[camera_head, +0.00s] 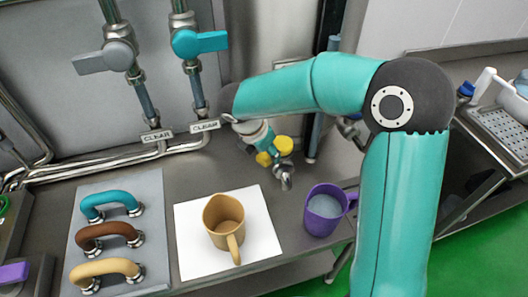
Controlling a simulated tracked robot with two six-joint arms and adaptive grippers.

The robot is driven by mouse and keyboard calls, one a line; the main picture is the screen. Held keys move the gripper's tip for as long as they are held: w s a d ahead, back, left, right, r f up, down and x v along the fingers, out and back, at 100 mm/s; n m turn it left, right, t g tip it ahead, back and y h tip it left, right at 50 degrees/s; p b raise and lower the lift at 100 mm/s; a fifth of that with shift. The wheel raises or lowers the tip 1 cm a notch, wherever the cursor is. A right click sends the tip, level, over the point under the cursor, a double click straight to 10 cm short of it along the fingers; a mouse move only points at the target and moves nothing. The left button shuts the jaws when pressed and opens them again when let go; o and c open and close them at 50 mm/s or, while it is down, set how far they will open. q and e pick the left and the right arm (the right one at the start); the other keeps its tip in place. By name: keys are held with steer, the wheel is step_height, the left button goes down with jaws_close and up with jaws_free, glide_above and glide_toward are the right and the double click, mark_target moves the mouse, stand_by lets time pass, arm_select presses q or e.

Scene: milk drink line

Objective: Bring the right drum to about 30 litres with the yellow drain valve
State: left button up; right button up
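The yellow drain valve (284,145) sits at the back of the steel counter, above a small metal spout. My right arm comes in from the lower right, bends at a dark elbow and reaches left across the back. Its wrist end, with my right gripper (262,143), is right at the yellow valve. The fingers are too small and covered to tell whether they are open or touching the handle. I cannot make out a drum or a litre reading. My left gripper is not in view.
A purple jug (322,212) with pale liquid stands right of a tan jug (225,222) on a white sheet (262,240). A grey lever valve (105,57) and teal lever valve (200,43) are on pipes behind. Teal, brown and tan handles stand on a grey panel (150,195).

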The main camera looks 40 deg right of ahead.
steer(key=o, duration=0.3)
steer(key=shift+w, duration=0.2)
steer(key=shift+s, duration=0.15)
steer(key=v, duration=1.2)
steer(key=shift+d, duration=0.1)
